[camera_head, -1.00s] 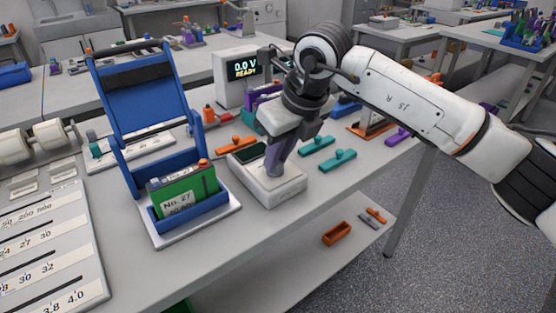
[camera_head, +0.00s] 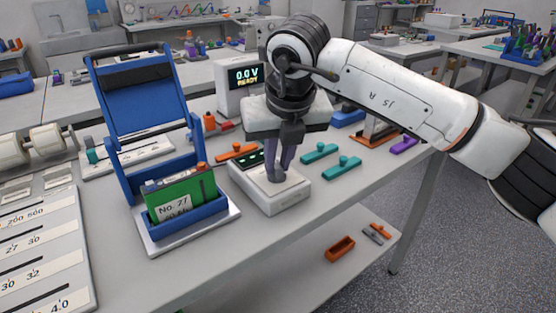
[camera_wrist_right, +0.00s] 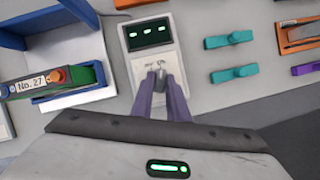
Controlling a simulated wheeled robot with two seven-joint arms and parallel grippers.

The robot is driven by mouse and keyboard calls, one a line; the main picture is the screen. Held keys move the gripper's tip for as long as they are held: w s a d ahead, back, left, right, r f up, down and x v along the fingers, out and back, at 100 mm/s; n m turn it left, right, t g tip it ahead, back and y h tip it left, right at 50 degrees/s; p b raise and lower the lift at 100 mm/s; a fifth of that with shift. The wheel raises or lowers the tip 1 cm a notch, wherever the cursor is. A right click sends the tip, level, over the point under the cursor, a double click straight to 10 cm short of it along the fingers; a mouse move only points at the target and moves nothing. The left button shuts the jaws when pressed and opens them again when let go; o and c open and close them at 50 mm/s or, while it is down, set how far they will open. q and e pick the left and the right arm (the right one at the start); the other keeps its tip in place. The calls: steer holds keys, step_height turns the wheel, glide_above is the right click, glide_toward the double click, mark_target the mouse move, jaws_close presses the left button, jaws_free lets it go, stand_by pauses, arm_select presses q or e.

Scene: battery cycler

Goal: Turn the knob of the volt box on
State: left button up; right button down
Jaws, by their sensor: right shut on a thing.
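The volt box, a low white box (camera_head: 288,202) with a dark screen, sits near the front edge of the bench; it also shows in the right wrist view (camera_wrist_right: 171,66). Its screen (camera_wrist_right: 148,33) shows green dashes. A grey knob (camera_wrist_right: 158,83) stands on its face. My right gripper (camera_head: 277,170) comes down from above, with its purple fingers shut on the knob, one finger on each side. The fingers hide part of the knob in the head view. My left gripper is not in view.
A taller white unit (camera_head: 239,92) behind reads "0.0 V READY". A blue holder (camera_head: 187,218) with a green pack (camera_head: 181,198) labelled No. 27 stands left. Teal handled pieces (camera_head: 341,168) lie right of the volt box, and an orange one (camera_head: 237,152) lies behind it.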

steer(key=c, duration=1.7)
jaws_free()
steer(key=v, duration=1)
steer(key=shift+s+r, duration=0.15)
